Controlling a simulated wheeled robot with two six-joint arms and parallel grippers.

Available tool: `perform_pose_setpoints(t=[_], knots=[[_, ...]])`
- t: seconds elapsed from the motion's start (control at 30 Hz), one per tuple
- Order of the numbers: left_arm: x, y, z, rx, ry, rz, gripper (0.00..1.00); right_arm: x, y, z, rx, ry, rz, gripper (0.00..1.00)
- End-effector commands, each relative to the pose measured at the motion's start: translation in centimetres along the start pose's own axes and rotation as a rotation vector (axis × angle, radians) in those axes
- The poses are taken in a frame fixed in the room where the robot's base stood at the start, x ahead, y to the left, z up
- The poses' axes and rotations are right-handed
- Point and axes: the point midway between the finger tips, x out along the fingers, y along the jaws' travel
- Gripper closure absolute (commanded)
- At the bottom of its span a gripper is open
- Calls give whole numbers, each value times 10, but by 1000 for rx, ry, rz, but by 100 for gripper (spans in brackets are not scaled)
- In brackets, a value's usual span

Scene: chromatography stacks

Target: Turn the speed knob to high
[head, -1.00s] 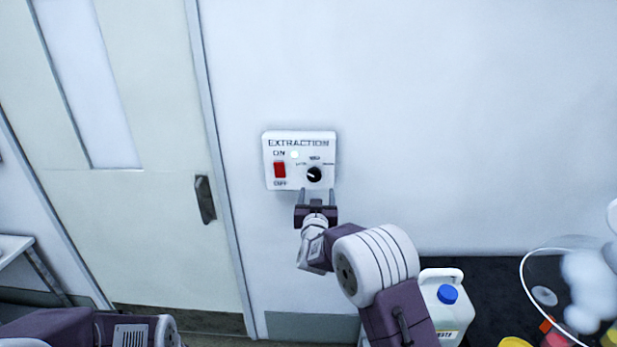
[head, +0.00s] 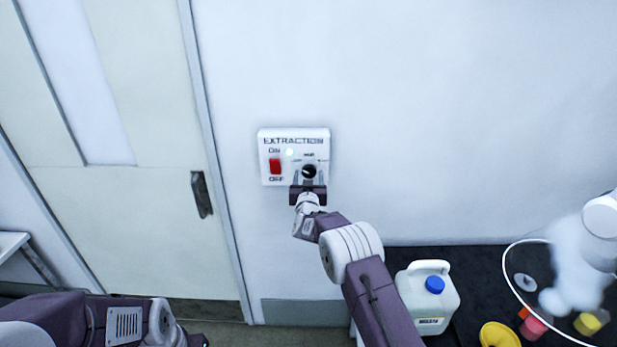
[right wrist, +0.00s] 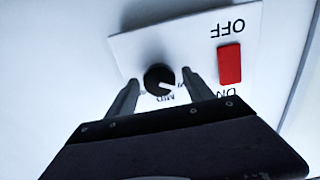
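A white EXTRACTION panel (head: 264,145) is on the wall. It has a red switch (head: 275,166) at left and a black speed knob (head: 309,171) at right. The panel looks upside down in the right wrist view (right wrist: 130,45), where the knob (right wrist: 159,79) has a white mark pointing lower right, to one side of MID. My right gripper (head: 310,179) is open, its fingers on either side of the knob with gaps still visible in the wrist view (right wrist: 160,82). The small end labels are hard to read. My left arm shows at bottom left; its gripper is out of view.
A door with a dark handle (head: 201,194) is left of the panel. A white jug with a blue cap (head: 434,285) stands on the dark bench (head: 450,257) at lower right, near my right arm. Coloured items lie further right. The wall around the panel is clear.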

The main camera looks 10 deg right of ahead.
Motion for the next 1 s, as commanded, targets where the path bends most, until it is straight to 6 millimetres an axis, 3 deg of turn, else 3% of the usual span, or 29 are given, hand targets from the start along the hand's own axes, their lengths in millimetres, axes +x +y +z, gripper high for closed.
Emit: perform_pose_setpoints(t=[0.03,0.17,0.2,0.53,1.0], knots=[[0,0,0,0,0,0,100,0,0,0,0,0,0,57],[0,0,0,0,0,0,100,0,0,0,0,0,1,93],[0,0,0,0,0,0,100,0,0,0,0,0,1,97],[15,0,2,0,0,0,100,0,0,3,64,3,1,96],[76,-2,8,0,0,0,100,0,-1,5,457,5,-1,96]])
